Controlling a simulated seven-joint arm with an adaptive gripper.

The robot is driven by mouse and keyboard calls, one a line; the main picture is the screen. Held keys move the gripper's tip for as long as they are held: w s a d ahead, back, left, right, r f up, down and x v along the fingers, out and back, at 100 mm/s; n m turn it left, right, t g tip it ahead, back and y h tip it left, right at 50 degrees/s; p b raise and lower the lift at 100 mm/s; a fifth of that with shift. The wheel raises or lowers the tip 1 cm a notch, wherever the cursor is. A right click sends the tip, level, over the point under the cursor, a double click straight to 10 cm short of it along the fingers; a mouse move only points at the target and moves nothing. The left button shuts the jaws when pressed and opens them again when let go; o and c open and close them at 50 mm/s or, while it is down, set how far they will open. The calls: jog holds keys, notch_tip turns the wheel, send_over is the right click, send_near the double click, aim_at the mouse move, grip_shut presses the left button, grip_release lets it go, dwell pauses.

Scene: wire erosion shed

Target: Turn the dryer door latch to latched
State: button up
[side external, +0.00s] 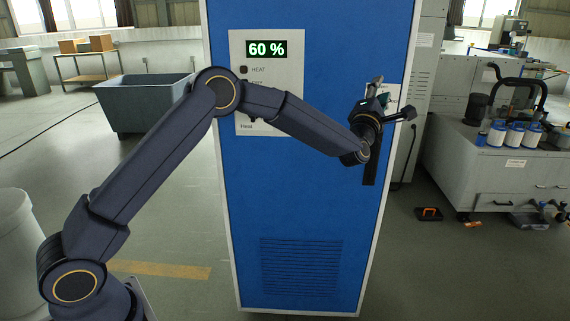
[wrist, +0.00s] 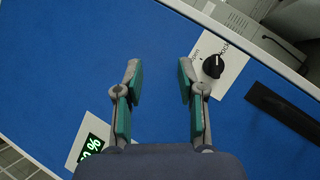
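The dryer door (side external: 300,205) is a tall blue panel, also filling most of the wrist view (wrist: 60,70). The latch is a round black knob (wrist: 213,66) with a pale mark, on a white label plate (wrist: 236,66). My gripper (wrist: 159,72) is open and empty, with teal pads apart. In the wrist view its right finger is just left of the knob and overlaps the plate. In the side view my gripper (side external: 391,98) hides the knob; contact cannot be judged.
A black strip (wrist: 285,108) is on the door beside the plate. A control panel (side external: 290,110) has a display (side external: 266,49) reading 60 %. A grey bench (side external: 490,160) with bottles stands right; a grey bin (side external: 145,108) stands left. The floor before the door is clear.

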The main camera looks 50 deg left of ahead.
jog(key=s+d+f+n+g+y, duration=0.1)
jog(key=s+d+f+n+g, duration=0.15)
jog(key=f, duration=0.85)
jog(key=a+x, duration=0.1)
jog(key=x, duration=1.5)
jog(key=shift+r, duration=0.3)
jog(key=shift+a, duration=0.1)
grip_shut()
